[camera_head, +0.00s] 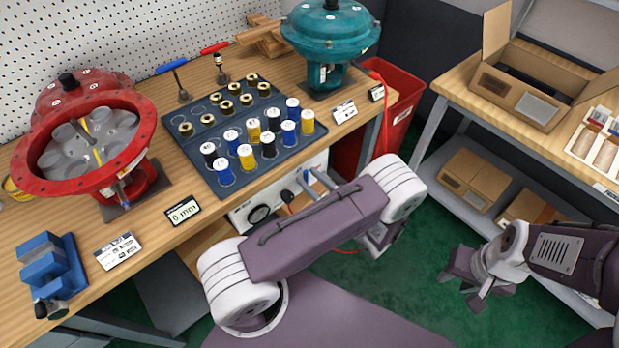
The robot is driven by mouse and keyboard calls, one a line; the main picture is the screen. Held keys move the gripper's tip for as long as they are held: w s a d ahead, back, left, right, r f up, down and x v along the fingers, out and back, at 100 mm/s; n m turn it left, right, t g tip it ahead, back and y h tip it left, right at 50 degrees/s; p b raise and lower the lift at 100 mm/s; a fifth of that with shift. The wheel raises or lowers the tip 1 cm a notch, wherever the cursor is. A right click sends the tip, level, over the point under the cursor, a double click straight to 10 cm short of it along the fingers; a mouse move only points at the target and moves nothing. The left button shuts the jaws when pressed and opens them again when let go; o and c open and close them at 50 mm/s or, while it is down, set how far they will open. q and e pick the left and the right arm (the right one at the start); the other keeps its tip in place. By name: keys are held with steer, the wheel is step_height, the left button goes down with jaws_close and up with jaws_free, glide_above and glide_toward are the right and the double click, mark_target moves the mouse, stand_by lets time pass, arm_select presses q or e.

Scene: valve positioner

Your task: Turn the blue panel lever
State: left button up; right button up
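A lever with a blue handle (172,65) stands at the back of the wooden bench, against the white pegboard. Its handle slants up to the right above a dark foot. A similar lever with a red handle (215,48) stands to its right. My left arm crosses the lower middle of the head view in front of the bench, well away from the blue handle. Its gripper is hidden behind the arm's own links. My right gripper (470,286) hangs over the green floor at the right, with its fingers apart and nothing between them.
A red valve housing (88,120) and blue vise (48,265) stand left on the bench. A dark tray (195,150) of spools and rings lies in the middle. A teal actuator (328,40) stands at the back right. A white gauge panel (243,222) sits below the bench edge.

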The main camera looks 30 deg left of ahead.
arm_select(q)
steer(key=shift+w+a, duration=0.1)
steer(key=shift+a, duration=0.15)
jaws_close()
stand_by(1.3)
